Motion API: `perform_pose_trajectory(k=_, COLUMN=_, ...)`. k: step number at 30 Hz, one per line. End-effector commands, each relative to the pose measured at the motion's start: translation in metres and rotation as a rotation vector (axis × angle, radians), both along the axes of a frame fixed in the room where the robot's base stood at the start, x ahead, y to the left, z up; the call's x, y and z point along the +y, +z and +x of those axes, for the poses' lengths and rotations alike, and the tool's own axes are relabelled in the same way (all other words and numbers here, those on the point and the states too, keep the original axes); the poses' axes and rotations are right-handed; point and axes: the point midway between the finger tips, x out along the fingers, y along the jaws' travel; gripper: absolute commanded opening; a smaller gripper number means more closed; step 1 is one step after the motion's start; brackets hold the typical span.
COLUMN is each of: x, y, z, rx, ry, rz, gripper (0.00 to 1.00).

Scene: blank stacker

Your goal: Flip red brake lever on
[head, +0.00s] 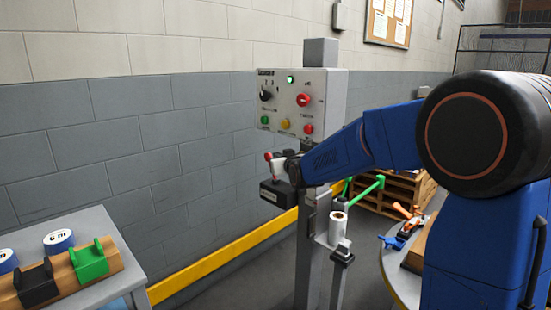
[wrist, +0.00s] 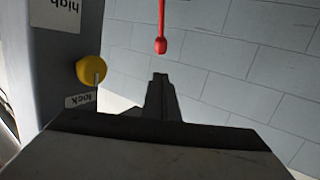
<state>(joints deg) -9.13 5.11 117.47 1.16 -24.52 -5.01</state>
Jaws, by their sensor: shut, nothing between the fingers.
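The red lever (wrist: 161,30) shows in the wrist view as a thin rod with a rounded knob at its lower end. It hangs in from the top edge, just beyond my fingertips. My gripper (wrist: 160,80) has its dark fingers together with nothing between them. A small gap shows between the fingertips and the red knob. In the head view a small red tip (head: 268,156) shows beside the end of my arm, above a dark box (head: 272,193) on the post. My wrist hides much of that spot.
A grey panel (head: 330,90) with knobs, buttons and a lit green lamp stands above. In the wrist view a yellow knob (wrist: 91,70) sits left, by "high" and "lock" labels. A table (head: 75,225) stands left.

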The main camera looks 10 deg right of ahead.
Motion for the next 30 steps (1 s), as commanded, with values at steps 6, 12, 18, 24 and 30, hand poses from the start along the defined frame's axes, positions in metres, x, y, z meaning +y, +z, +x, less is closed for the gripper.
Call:
perform_pose_trajectory(k=6, x=-0.002, y=0.007, z=-0.018, rx=-0.001, ry=0.000, rz=0.000, gripper=0.00)
perform_pose_trajectory(k=12, x=-0.003, y=0.008, z=-0.022, rx=0.000, ry=0.000, rz=0.000, gripper=0.00)
perform_pose_trajectory(k=18, x=-0.003, y=0.008, z=-0.022, rx=0.000, ry=0.000, rz=0.000, gripper=0.00)
perform_pose_trajectory(k=24, x=-0.009, y=0.008, z=-0.035, rx=0.029, ry=-0.004, rz=-0.002, gripper=0.00)
perform_pose_trajectory(k=30, x=-0.031, y=0.002, z=-0.093, rx=0.156, ry=-0.023, rz=-0.011, gripper=0.00)
